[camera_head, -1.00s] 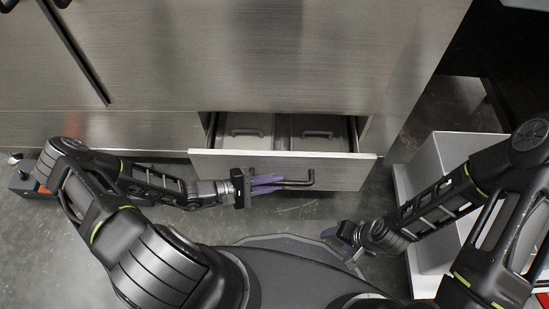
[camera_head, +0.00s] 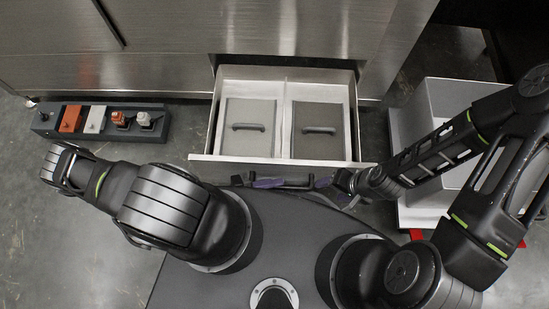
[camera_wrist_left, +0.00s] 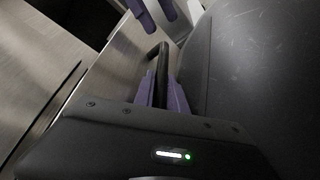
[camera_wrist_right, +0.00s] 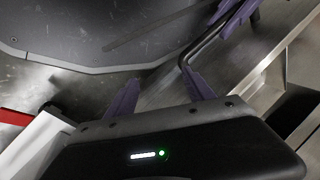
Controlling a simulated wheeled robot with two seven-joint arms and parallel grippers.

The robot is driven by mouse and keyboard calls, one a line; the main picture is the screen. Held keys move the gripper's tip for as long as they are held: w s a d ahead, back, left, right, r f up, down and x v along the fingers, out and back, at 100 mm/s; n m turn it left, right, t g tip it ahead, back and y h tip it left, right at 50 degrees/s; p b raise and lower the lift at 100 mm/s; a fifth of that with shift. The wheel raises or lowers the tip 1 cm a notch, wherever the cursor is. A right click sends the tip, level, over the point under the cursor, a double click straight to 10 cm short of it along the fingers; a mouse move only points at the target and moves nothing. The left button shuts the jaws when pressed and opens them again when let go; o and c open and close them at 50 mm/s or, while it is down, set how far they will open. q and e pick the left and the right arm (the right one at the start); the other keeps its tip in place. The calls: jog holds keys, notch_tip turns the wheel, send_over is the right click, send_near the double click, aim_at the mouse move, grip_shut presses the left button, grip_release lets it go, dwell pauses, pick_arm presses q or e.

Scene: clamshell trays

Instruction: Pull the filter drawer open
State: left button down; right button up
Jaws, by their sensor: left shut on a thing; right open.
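The metal drawer front (camera_head: 210,165) stands well out from the cabinet. Inside the drawer lie two grey filters, left (camera_head: 250,110) and right (camera_head: 318,112), each with a dark handle on top. The drawer's dark bar handle (camera_head: 296,187) is on its front and also shows in the left wrist view (camera_wrist_left: 158,60). My left gripper (camera_head: 264,183) has its purple fingers shut on this handle at its left part; they show closely in the left wrist view (camera_wrist_left: 164,92). My right gripper (camera_head: 325,182) is open and empty near the handle's right end; its fingers are spread in the right wrist view (camera_wrist_right: 162,95).
A dark box with orange and white parts (camera_head: 42,122) lies on the floor at left. A white-grey block (camera_head: 465,95) stands at right, with something red (camera_head: 418,234) near its foot. My base sits close in front of the drawer.

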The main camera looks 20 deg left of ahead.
pick_arm(q)
jog(key=shift+s, duration=0.2)
jog(key=c, duration=1.4)
grip_release()
jog(key=shift+o, duration=0.2)
jog(key=shift+a, duration=0.1)
jog(key=p+v, duration=0.1)
jog(key=v, duration=0.6)
jog(key=shift+s+a, duration=0.25)
jog(key=shift+a+r, duration=0.1)
